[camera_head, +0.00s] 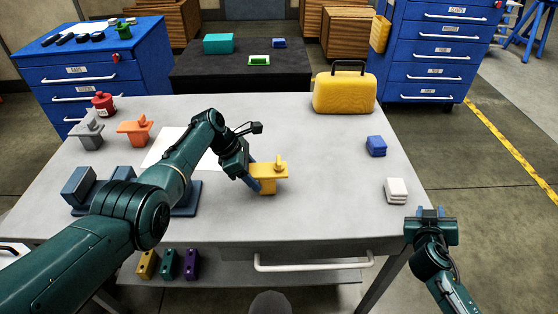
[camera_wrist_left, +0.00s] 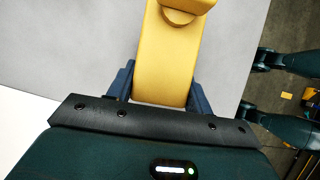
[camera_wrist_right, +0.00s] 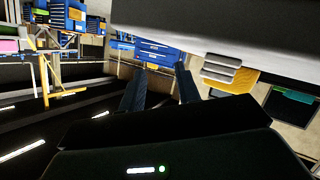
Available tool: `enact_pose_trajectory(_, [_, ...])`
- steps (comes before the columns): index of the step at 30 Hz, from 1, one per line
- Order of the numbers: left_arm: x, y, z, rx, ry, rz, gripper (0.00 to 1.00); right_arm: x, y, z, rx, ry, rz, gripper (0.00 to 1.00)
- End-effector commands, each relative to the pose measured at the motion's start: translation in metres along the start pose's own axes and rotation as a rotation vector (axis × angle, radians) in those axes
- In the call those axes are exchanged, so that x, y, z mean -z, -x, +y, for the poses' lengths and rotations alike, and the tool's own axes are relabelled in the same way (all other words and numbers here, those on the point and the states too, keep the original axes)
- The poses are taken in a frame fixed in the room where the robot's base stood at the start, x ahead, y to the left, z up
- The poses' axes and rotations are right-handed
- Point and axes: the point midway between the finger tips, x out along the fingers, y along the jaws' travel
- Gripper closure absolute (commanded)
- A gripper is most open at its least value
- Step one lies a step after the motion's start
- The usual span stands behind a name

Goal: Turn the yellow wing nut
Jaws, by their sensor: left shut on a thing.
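The yellow wing nut piece (camera_head: 270,178) is at the middle of the table, with a small knob-like part on top. In the left wrist view its flat yellow arm (camera_wrist_left: 168,65) runs between the fingers, with a round boss near the top edge. My left gripper (camera_head: 258,182) is shut on this piece from its left side, one finger along each side in the left wrist view (camera_wrist_left: 160,90). My right gripper (camera_head: 431,212) is off the table's right front corner. Its fingers are apart and empty in the right wrist view (camera_wrist_right: 160,88).
Red (camera_head: 103,104), grey (camera_head: 88,132) and orange (camera_head: 135,130) pieces stand at the back left. Dark blue-grey blocks (camera_head: 78,184) lie partly behind my left arm. A yellow case (camera_head: 345,93), a blue stack (camera_head: 376,146) and a white stack (camera_head: 396,190) stand on the right.

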Motion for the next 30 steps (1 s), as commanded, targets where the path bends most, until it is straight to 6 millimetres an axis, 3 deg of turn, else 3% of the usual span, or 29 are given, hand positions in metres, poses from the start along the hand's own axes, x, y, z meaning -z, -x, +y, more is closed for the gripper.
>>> enact_pose_trajectory(1, [-0.001,0.001,0.001,-0.002,-0.001,-0.002,0.86,0.007,0.007,-0.026,0.029,-0.022,0.024,0.67])
enact_pose_trajectory(6, [-0.001,0.001,0.001,-0.002,-0.001,-0.002,0.86,0.034,0.038,-0.109,0.131,-0.099,0.119,0.67])
enact_pose_trajectory(15, [-0.001,0.001,0.001,-0.002,-0.001,-0.002,0.86,0.095,0.118,-0.232,0.338,-0.233,0.311,0.67])
enact_pose_trajectory(19, [-0.001,0.001,0.001,-0.002,-0.001,-0.002,0.86,0.116,0.15,-0.265,0.414,-0.278,0.379,0.67])
enact_pose_trajectory(24, [-0.001,0.001,0.001,-0.002,-0.001,-0.002,0.86,0.132,0.177,-0.287,0.474,-0.312,0.432,0.67])
enact_pose_trajectory(30, [-0.001,0.001,0.001,-0.001,-0.001,-0.002,0.86,0.142,0.176,-0.298,0.491,-0.323,0.448,0.67])
